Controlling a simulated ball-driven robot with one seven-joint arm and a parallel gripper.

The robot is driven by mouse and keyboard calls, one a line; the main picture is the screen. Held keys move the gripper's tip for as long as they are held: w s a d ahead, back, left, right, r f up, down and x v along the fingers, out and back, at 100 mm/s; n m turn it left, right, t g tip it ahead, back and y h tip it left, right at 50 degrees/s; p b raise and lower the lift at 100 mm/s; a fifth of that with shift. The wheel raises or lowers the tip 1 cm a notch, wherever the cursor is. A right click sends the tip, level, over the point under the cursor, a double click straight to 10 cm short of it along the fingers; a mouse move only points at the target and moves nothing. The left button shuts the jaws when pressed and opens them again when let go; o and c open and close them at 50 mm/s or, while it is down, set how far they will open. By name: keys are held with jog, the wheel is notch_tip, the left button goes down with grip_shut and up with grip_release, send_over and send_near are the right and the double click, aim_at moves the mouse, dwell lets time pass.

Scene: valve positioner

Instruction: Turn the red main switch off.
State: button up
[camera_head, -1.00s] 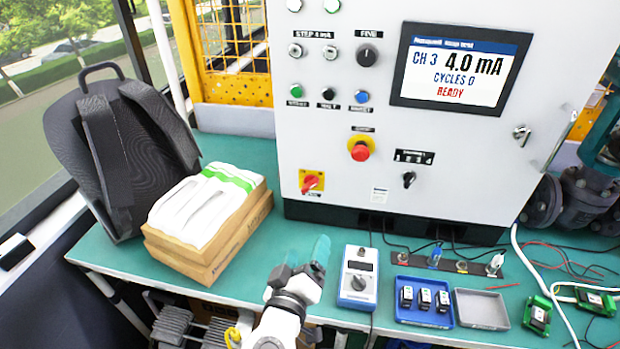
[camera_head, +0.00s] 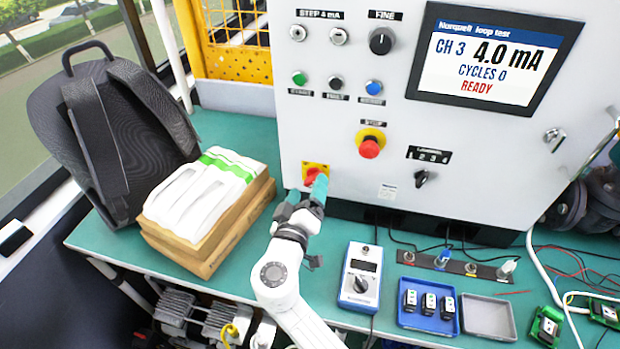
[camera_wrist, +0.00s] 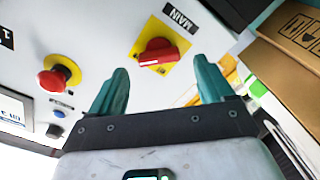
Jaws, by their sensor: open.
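The red main switch (camera_head: 311,176) is a rotary knob on a yellow plate at the lower left of the white cabinet front. In the wrist view the red main switch (camera_wrist: 157,54) sits beyond the fingertips, next to a "MAIN" label. My gripper (camera_head: 307,190) is in front of the switch in the head view and partly covers it. In the wrist view my gripper (camera_wrist: 160,85) is open, its two teal fingers apart with nothing between them. The fingertips appear short of the knob; whether they touch it is hard to tell.
A red stop button (camera_head: 369,146) is to the switch's right, with a selector knob (camera_head: 421,178) beyond. A cardboard box (camera_head: 215,235) with white packets stands left of my gripper. A handheld meter (camera_head: 360,278) and a blue tray (camera_head: 428,318) lie on the teal bench.

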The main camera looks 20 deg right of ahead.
aim_at(310, 181)
jog(key=shift+x, duration=1.6)
jog(key=c, duration=1)
jog(key=shift+c, duration=0.2)
